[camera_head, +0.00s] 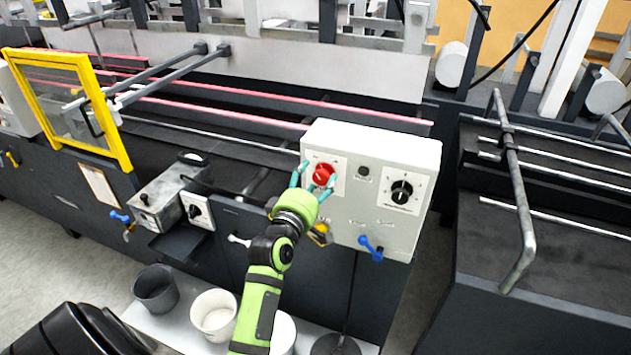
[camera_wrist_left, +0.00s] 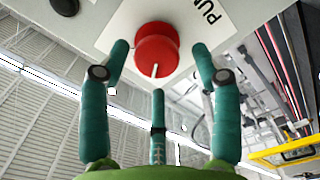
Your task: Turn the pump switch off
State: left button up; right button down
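The pump switch is a red round knob (camera_head: 323,174) on the front of a light grey control box (camera_head: 378,150). In the left wrist view the red knob (camera_wrist_left: 157,50) has a short white mark on its rim, pointing down the picture towards the lower finger. A white label starting "PU" lies beside it. My left gripper (camera_head: 316,178) has its three teal fingers spread around the knob. In the left wrist view the fingers (camera_wrist_left: 159,70) are open, with gaps to the knob; I cannot tell whether any finger touches it. My right gripper is not in view.
The box also carries a black rotary switch (camera_head: 401,192), a small dark button (camera_head: 363,171) and a blue-handled valve (camera_head: 371,248). A yellow-framed guard (camera_head: 116,134) stands at left. Buckets (camera_head: 214,314) stand below. A bent metal bar (camera_head: 520,200) is at right.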

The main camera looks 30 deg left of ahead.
pick_arm(q)
jog(key=shift+s+d+f, duration=0.1)
jog(key=shift+d, duration=0.1)
jog(key=v, duration=1.1)
jog(key=shift+s, duration=0.4)
jog(key=shift+a, duration=0.1)
jog(key=w+m+b, duration=0.1)
jog(key=w+m, duration=0.2)
jog(key=m, duration=0.2)
jog(key=w+a+m+b, duration=0.1)
jog(key=w+m, duration=0.3)
jog(key=m, duration=0.1)
jog(key=w+a+m+b, duration=0.1)
jog(key=w+m, duration=0.3)
jog(key=m, duration=0.1)
jog(key=shift+w+f, duration=0.1)
jog(key=shift+w, duration=0.1)
jog(key=shift+w+a+f, duration=0.1)
jog(key=shift+w, duration=0.55)
